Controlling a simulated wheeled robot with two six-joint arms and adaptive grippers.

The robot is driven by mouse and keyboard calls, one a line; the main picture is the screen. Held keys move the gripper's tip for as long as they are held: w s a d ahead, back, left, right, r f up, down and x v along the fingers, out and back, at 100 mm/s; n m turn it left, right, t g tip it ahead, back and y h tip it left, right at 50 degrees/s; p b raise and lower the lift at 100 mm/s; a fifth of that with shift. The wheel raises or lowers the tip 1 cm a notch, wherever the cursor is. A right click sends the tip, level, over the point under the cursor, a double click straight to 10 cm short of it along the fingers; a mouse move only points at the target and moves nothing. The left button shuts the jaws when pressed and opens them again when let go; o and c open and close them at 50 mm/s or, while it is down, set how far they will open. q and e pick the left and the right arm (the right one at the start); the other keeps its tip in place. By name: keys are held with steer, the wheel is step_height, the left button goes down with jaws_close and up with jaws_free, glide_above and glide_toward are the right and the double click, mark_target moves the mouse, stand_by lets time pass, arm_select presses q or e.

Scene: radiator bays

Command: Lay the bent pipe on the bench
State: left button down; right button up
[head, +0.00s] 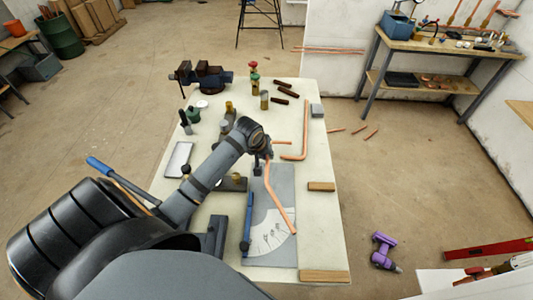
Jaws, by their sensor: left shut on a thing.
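The bench (323,215) has a pale top and runs away from me in the middle of the head view. My left gripper (265,157) is over the bench, shut on a copper bent pipe (280,208). The pipe runs from the gripper toward me, with a shallow bend, over a grey plate with a white angle scale (265,237). I cannot tell whether its near end touches the plate. The gripper's fingertips are small and partly hidden by my wrist. My right gripper is not in view.
Another copper pipe (305,130) with a square bend lies beyond the gripper. A blue-handled tool (249,220) lies left of the scale. Wooden blocks (321,186) lie along the right edge. A vise (205,76) and several fittings fill the far end. A purple drill (384,252) is on the floor.

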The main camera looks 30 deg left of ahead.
arm_select(q)
steer(key=shift+f, duration=0.35)
stand_by(0.3)
steer(key=shift+f, duration=0.35)
steer(key=shift+f, duration=0.15)
steer(key=shift+p, duration=0.5)
steer(key=shift+f, duration=0.25)
steer(key=shift+s+f, duration=0.1)
steer(key=shift+f, duration=0.15)
stand_by(0.4)
